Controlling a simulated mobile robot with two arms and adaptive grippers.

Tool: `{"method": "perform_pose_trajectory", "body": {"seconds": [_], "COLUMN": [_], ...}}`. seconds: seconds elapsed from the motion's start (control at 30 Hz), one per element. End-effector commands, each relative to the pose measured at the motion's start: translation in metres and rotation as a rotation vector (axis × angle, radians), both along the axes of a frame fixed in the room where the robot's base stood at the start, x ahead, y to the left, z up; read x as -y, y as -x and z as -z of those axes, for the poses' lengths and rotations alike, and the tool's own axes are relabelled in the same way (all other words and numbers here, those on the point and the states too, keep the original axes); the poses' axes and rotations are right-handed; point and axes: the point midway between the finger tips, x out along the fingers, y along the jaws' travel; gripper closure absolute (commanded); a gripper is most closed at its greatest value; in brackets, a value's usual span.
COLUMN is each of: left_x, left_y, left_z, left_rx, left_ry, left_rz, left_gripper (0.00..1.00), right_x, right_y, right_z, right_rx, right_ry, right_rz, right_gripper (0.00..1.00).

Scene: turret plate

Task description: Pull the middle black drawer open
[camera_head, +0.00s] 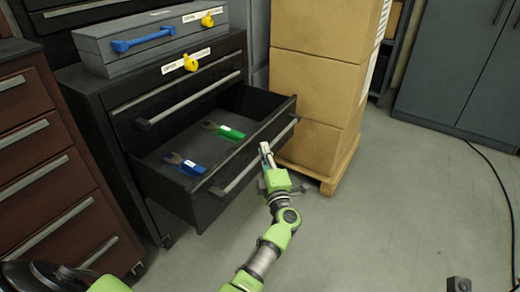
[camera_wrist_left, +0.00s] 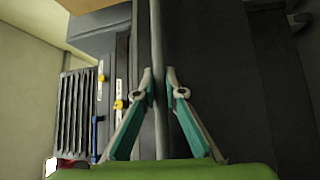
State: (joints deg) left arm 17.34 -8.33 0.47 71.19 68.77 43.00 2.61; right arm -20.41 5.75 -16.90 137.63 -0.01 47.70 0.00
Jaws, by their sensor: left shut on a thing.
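The middle black drawer (camera_head: 165,200) stands pulled well out of the black cabinet (camera_head: 92,115) in the head view. Its inside shows from above. A silver bar handle (camera_head: 232,182) runs along its front, and the handle also shows upright in the left wrist view (camera_wrist_left: 156,35). My left gripper (camera_head: 266,153) is at the right part of this handle. In the left wrist view its two fingers (camera_wrist_left: 159,82) are closed on the bar, one on each side. My right gripper is not seen.
A grey case (camera_head: 140,50) with a blue handle sits on the cabinet. Stacked cardboard boxes (camera_head: 315,95) stand close on the right. The floor in front is clear.

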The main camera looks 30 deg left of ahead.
Motion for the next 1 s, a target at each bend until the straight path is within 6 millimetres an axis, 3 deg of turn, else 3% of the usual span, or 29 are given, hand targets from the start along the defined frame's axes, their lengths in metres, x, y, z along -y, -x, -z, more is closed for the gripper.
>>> {"method": "perform_pose_trajectory", "body": {"seconds": [0.37,0.4,0.47,0.83,1.0], "left_x": [0.001,0.001,0.001,0.002,0.013], "left_y": [0.001,0.001,0.001,0.001,0.014], "left_z": [0.002,0.002,0.002,0.001,0.004], "left_rx": [-0.003,-0.003,-0.003,-0.001,-0.002], "left_ry": [0.001,0.001,0.001,0.001,0.003], "left_rz": [-0.002,-0.002,-0.002,-0.001,0.000], "left_gripper": [1.00,0.88,0.72,0.72,0.72], "right_x": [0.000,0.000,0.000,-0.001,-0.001], "right_y": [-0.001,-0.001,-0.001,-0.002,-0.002], "right_z": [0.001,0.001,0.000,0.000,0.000], "right_rx": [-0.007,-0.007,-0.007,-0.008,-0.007], "right_ry": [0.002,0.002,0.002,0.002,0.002], "right_rz": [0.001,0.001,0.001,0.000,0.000], "right_gripper": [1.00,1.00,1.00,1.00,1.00]}}
